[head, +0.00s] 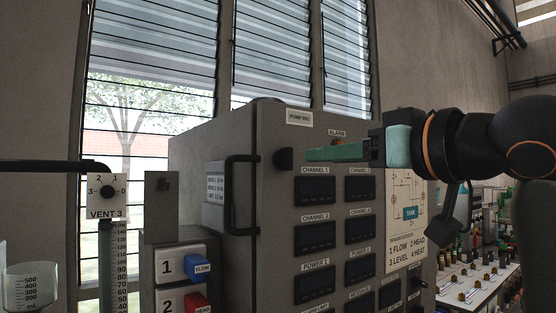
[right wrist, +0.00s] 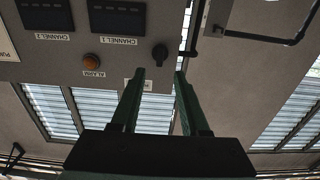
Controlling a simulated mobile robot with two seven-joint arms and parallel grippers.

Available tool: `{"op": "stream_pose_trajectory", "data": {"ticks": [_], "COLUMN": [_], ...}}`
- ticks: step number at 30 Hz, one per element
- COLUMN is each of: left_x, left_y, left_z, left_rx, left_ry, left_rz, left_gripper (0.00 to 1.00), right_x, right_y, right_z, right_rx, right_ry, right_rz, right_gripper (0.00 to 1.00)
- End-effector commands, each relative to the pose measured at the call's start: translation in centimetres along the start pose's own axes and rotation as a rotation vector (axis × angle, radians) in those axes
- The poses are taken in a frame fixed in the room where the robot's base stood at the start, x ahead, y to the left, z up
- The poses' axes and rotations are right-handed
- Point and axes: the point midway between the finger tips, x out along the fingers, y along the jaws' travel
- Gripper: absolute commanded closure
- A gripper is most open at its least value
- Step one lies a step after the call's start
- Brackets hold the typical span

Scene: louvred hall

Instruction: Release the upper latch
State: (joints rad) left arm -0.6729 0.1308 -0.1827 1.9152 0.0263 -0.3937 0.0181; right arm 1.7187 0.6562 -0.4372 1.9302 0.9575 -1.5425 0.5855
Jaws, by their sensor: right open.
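The upper latch appears to be the black knob (head: 284,158) near the upper left corner of the grey cabinet's front panel (head: 275,220). It also shows in the right wrist view as a dark knob (right wrist: 159,54) just beyond my fingertips. My right gripper (head: 312,154) reaches in from the right, its green fingers pointing left toward the knob. In the right wrist view its fingers (right wrist: 160,73) are apart, with nothing held between them. The knob lines up with the gap; I cannot tell whether the fingers touch it. My left gripper is not in view.
A black bar handle (head: 230,195) stands out on the cabinet's side left of the knob. An alarm lamp (right wrist: 92,62) and channel displays (head: 318,190) are on the panel. A VENT 3 dial (head: 107,192) and numbered switches (head: 180,268) stand at left. Louvred windows (head: 150,60) are behind.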

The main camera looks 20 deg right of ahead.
Motion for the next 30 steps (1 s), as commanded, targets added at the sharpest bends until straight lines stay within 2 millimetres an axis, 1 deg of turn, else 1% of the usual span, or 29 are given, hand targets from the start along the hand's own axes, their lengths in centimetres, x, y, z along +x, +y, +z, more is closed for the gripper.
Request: {"op": "stream_pose_trajectory", "data": {"ticks": [5,20,23,30], "left_x": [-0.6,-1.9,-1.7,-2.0], "left_y": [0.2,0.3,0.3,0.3], "left_z": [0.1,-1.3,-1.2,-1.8], "left_rx": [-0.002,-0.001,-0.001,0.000], "left_ry": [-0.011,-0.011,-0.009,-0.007], "left_rz": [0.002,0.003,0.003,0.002], "left_gripper": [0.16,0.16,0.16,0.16], "right_x": [2.0,9.1,8.8,9.6], "right_y": [-0.1,0.0,0.0,0.0], "right_z": [-0.1,-0.1,0.0,0.0], "right_rx": [0.001,0.001,0.000,0.001], "right_ry": [-0.003,-0.003,0.000,0.000], "right_rz": [-0.002,0.000,0.000,-0.001], "right_gripper": [0.55,0.55,0.55,0.55]}}
